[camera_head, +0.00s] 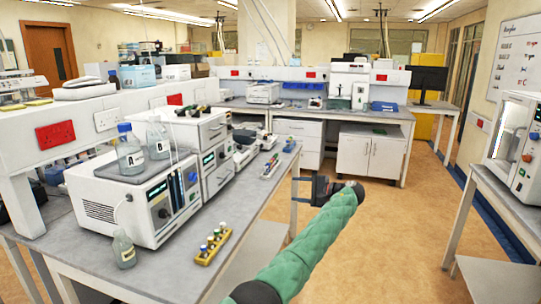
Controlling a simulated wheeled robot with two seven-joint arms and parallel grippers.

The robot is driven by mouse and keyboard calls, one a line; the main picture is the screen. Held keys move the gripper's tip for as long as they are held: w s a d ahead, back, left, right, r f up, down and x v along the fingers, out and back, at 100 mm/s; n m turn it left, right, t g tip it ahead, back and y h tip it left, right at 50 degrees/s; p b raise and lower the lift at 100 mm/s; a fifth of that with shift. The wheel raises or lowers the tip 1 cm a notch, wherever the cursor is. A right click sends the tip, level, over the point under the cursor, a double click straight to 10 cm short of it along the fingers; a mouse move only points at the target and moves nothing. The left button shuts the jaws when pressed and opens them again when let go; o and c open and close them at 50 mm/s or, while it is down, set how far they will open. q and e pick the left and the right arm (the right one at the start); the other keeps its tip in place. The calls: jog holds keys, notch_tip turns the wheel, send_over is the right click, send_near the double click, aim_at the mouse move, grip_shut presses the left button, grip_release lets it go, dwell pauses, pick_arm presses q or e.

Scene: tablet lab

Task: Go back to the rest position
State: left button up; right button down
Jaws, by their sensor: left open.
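My left arm, in a green padded sleeve, reaches up from the bottom middle of the head view. Its gripper (302,190) is open and empty, in the air just past the right edge of the left bench (150,268). Its fingers point left, toward the bench. It touches nothing that I can see. My right gripper is out of view.
The left bench holds an analyser with bottles (130,150) on top, a small bottle (123,249) and a vial rack (213,243) near its edge. A right bench carries a white instrument (514,145). The floor (400,235) between is clear.

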pick_arm(q)
jog(key=w+d+r+n+t+h, duration=0.1)
jog(key=d+r+n+t+h, duration=0.25)
jog(key=r+h, duration=0.4)
jog(key=s+a+f+n+g+h, duration=0.1)
jog(key=s+a+f+h, duration=0.2)
jog(key=s+a+f, duration=0.7)
jog(key=s+a+f+n+g+h, duration=0.1)
jog(key=s+a+f+n+h, duration=0.15)
jog(key=s+f, duration=0.8)
jog(key=s+a+f+n+g+h, duration=0.1)
jog(key=s+a+f+g+h, duration=0.15)
jog(key=s+a+f, duration=0.8)
jog(key=s+a+f+g, duration=0.1)
jog(key=s+a+f, duration=0.2)
jog(key=s+f, duration=0.7)
jog(key=s+a+f+g, duration=0.2)
jog(key=s+f, duration=0.6)
jog(key=f, duration=0.5)
jog(key=s+a+f+g, duration=0.1)
jog(key=s+f, duration=0.4)
jog(key=s, duration=0.5)
jog(key=s+a+f+g, duration=0.1)
jog(key=s+f, duration=0.4)
jog(key=s, duration=0.5)
jog(key=shift+s+a+n+g+y, duration=0.2)
jog(key=shift+s+n+g+y, duration=0.1)
jog(key=shift+g+y, duration=0.1)
jog(key=shift+f, duration=0.1)
